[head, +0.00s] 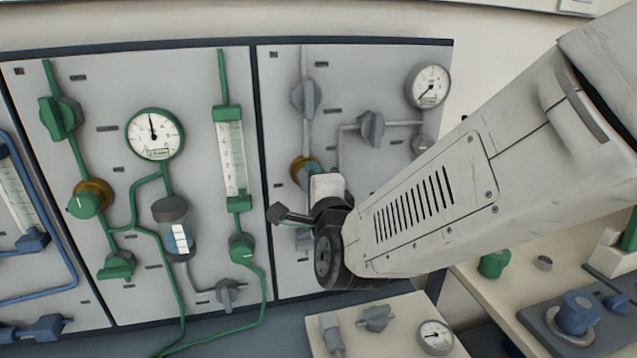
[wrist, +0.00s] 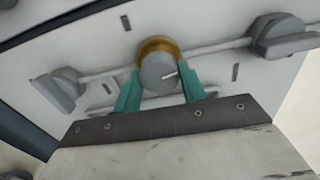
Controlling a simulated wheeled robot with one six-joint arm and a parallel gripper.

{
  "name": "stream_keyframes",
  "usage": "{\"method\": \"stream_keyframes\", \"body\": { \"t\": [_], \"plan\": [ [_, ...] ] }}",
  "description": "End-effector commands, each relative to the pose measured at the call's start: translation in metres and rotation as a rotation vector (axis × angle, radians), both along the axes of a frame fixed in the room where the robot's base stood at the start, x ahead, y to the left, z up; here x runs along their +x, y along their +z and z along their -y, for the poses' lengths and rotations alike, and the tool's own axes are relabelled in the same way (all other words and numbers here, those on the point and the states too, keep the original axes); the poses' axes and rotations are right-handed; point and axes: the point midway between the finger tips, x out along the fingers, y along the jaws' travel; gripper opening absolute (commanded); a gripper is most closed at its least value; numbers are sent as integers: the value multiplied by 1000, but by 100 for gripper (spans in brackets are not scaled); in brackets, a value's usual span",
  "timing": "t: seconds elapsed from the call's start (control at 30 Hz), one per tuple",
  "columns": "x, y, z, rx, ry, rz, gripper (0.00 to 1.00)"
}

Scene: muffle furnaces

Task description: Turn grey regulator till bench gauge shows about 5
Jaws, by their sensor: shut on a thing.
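The grey regulator (wrist: 155,68) is a round grey knob with a brass collar on the right-hand wall panel. In the wrist view its white mark points to the right. My gripper (wrist: 160,82) has its teal fingers on both sides of the knob and is shut on it. In the head view the regulator's brass collar (head: 298,165) shows at the left of my gripper (head: 314,170), which hides most of the knob. The bench gauge (head: 435,337) is a small white dial on the bench box at the bottom. Its reading is too small to tell.
A grey-rimmed panel gauge (head: 428,87) is at the upper right, its needle pointing lower left. Grey valve handles (head: 371,128) and (head: 306,97) sit close to the regulator. The green-piped panel with its gauge (head: 155,134) is to the left. A green knob (head: 494,263) stands on the right bench.

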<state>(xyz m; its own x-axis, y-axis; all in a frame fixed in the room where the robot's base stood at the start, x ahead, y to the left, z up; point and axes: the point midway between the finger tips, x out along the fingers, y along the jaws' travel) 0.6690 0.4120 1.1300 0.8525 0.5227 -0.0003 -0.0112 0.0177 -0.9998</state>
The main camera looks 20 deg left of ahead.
Motion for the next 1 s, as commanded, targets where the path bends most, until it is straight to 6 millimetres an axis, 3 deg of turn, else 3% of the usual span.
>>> {"method": "stream_keyframes", "body": {
  "t": [0.6, 1.0],
  "plan": [
    [2, 0, 1, 498, -4, -299, 18],
    [2, 0, 0, 737, -3, -445, 18]
  ]
}}
